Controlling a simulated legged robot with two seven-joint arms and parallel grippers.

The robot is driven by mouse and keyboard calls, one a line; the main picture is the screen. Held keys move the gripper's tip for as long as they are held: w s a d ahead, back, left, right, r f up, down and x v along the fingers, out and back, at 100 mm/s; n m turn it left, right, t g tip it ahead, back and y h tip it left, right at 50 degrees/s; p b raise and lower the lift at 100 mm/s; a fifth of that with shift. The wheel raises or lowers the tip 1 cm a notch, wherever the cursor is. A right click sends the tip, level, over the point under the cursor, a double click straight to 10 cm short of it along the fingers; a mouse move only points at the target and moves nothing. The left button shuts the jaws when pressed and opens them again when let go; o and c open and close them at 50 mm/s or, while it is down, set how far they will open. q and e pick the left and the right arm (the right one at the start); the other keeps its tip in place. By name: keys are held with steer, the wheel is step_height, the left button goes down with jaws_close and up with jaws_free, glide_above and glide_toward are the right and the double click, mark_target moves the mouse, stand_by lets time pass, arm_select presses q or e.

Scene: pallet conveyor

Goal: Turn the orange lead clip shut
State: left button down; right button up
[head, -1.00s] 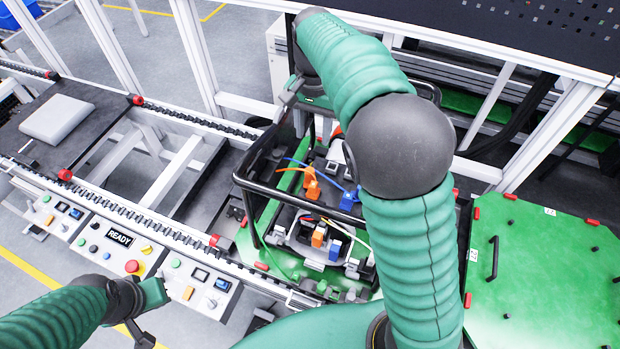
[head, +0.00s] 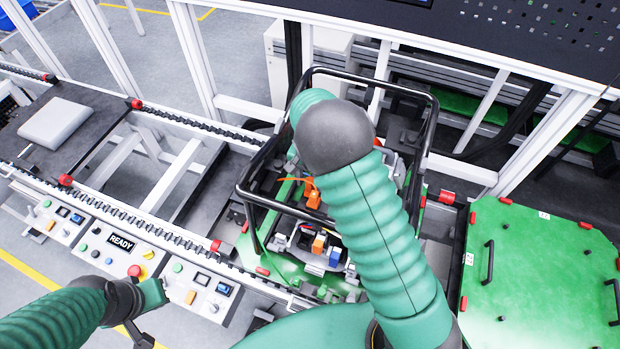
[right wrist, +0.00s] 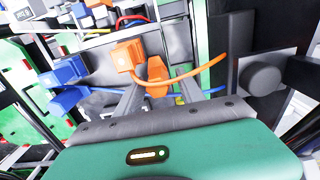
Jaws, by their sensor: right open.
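In the right wrist view, an orange plug block (right wrist: 127,57) has an orange lead curving off to the right. A smaller orange piece (right wrist: 157,72), which looks like the clip, stands between the fingers of my right gripper (right wrist: 161,82). The gripper is open, and I cannot tell whether a finger touches the piece. In the head view, the orange plug (head: 313,197) shows left of my right arm, which hides the right gripper. My left gripper (head: 152,300) is at lower left above the control panel, away from the clip; its jaw opening is unclear.
A black tube frame (head: 243,190) surrounds the unit on the conveyor. Blue plugs (right wrist: 68,72) and a blue lead lie close by the right gripper. A dark round knob (right wrist: 262,78) is at its right. A green plate (head: 540,260) stands at right.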

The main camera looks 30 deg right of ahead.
steer(key=shift+s+r, duration=0.15)
steer(key=shift+s, duration=0.05)
steer(key=c, duration=0.7)
jaws_close()
